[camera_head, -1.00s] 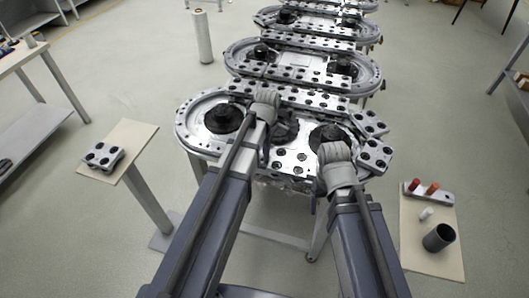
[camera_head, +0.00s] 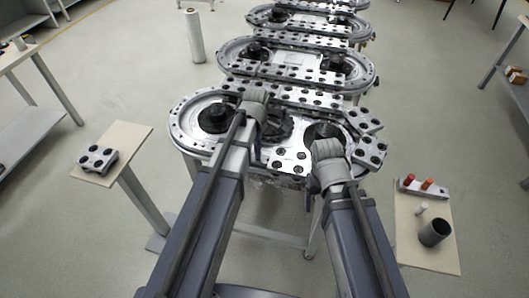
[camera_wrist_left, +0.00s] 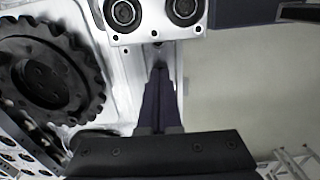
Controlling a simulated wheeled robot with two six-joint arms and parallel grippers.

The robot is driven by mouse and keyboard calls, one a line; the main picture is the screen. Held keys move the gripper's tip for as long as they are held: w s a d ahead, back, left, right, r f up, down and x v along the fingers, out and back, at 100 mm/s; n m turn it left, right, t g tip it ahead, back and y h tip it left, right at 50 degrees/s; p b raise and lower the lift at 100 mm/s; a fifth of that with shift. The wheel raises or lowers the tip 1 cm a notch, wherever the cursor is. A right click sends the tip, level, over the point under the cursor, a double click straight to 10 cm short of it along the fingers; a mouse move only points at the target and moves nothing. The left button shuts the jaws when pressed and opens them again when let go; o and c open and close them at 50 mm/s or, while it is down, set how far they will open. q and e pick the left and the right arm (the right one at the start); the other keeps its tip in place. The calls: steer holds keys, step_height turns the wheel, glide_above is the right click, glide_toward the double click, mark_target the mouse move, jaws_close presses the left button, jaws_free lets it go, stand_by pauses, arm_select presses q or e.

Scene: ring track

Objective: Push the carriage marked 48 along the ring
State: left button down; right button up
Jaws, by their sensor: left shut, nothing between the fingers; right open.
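The nearest ring track (camera_head: 180,125) is a silver oval with black toothed wheels, several carriages with dark round holes around its edge. Two carriages show at its right end, one (camera_head: 364,119) behind the other (camera_head: 371,153). No number is legible, so I cannot tell which is marked 48. My left gripper reaches over the near middle of the ring, mostly hidden by its wrist in the head view. In the left wrist view its fingers (camera_wrist_left: 158,72) are shut and empty, just short of a carriage (camera_wrist_left: 155,22). My right gripper (camera_head: 312,188) is at the ring's near right edge, its fingers largely hidden.
Similar ring tracks (camera_head: 300,65) stand in a row behind. A stand at the left (camera_head: 125,140) bears a loose carriage (camera_head: 97,158). A board at the right (camera_head: 440,255) holds a dark cup (camera_head: 434,233) and a rack with red pegs (camera_head: 425,188). Open floor lies around.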

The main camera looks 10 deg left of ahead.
arm_select(q)
step_height(320, 180, up, 10)
steer(key=p, duration=1)
steer(key=shift+a, duration=0.3)
steer(key=s+d+f+m+b, duration=0.2)
steer(key=s+d+m, duration=0.3)
steer(key=m, duration=0.5)
steer(key=s+d+f+m+y+b, duration=0.1)
steer(key=s+d+f+m+b, duration=0.1)
steer(key=s+d+m, duration=0.4)
steer(key=s+m, duration=0.4)
steer(key=m, duration=0.1)
steer(key=shift+f+b, duration=0.25)
steer(key=shift+b, duration=0.05)
steer(key=shift+s, duration=0.1)
